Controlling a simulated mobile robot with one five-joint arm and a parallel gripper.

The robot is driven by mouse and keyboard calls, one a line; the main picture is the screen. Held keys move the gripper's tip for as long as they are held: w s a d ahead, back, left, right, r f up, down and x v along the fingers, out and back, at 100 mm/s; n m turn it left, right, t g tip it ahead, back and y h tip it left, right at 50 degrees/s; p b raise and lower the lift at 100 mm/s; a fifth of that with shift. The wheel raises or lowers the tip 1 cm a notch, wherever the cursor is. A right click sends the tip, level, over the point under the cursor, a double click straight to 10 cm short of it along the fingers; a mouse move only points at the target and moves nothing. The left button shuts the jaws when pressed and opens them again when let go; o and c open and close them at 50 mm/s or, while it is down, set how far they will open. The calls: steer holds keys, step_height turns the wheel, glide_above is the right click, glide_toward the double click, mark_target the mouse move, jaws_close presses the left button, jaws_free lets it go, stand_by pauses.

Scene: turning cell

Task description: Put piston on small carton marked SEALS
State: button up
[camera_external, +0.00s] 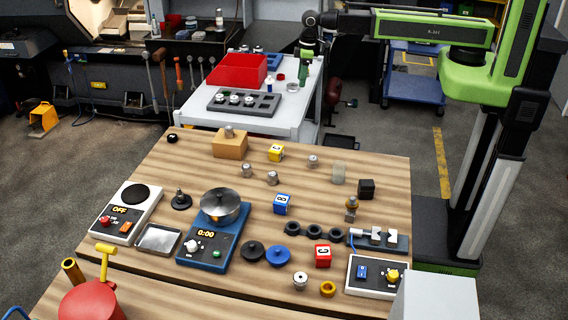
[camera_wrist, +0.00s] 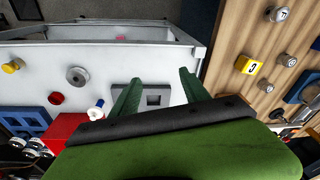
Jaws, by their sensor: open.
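A tan carton (camera_external: 231,147) stands at the back left of the wooden table; I cannot read any marking on it. A small grey metal part (camera_external: 229,131) stands on its top. Several similar silvery cylinders are on the table, among them one right of the carton (camera_external: 248,170), one in front of it (camera_external: 272,178) and one farther right (camera_external: 313,161). I cannot tell for sure which is the piston. My gripper (camera_external: 305,70) is over the right side of the white cart, beyond the table. Its green fingers (camera_wrist: 158,90) are apart, with nothing between them.
The white cart (camera_external: 296,128) holds a red bin (camera_external: 238,71) and a grey tray (camera_external: 243,103) with metal parts. On the table are a yellow block (camera_external: 276,153), a blue block (camera_external: 281,204), a scale with a pan (camera_external: 221,206) and black rings. Bare wood lies around the carton.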

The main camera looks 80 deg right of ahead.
steer(key=s+d+m+g, duration=0.1)
steer(key=s+d+m, duration=0.2)
steer(key=s+d, duration=0.6)
steer(key=s, duration=0.3)
steer(key=shift+h, duration=0.4)
steer(key=shift+f, duration=0.2)
